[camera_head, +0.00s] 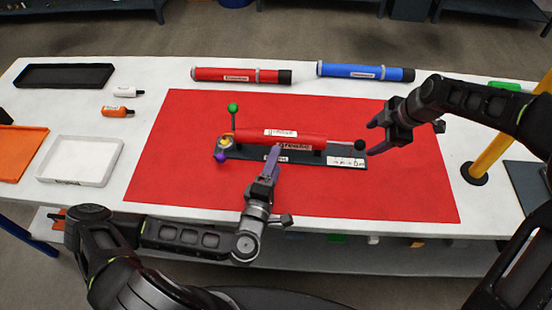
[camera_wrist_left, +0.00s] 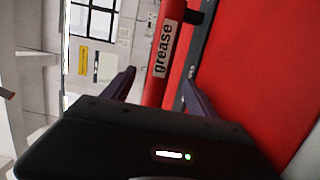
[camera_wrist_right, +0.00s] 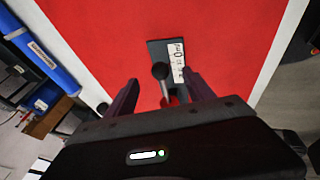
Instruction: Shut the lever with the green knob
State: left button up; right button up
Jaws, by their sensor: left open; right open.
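The green knob (camera_head: 233,107) tops a thin lever standing upright at the left end of the black fixture (camera_head: 343,161). A red tube (camera_head: 270,137) labelled grease lies in the fixture. Below the green knob are a yellow part (camera_head: 221,142) and a purple knob (camera_head: 221,157). A black knob (camera_head: 359,145) is at the right end; the right wrist view shows it (camera_wrist_right: 161,70) between the fingers. My left gripper (camera_head: 274,152) is open at the tube's near side; the tube (camera_wrist_left: 163,50) shows between its fingers in the left wrist view. My right gripper (camera_head: 372,138) is open beside the black knob.
The red mat (camera_head: 400,195) around the fixture is mostly clear. A red pump tube (camera_head: 225,75) and a blue pump tube (camera_head: 365,71) lie behind it. A white tray (camera_head: 112,147) is at left, a yellow post (camera_head: 500,140) at right.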

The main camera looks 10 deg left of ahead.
aim_at(233, 108)
jog(key=k+l, duration=0.2)
jog(key=l, duration=0.2)
jog(key=k+l, duration=0.2)
jog(key=l, duration=0.2)
jog(key=k+l, duration=0.2)
jog(key=l, duration=0.2)
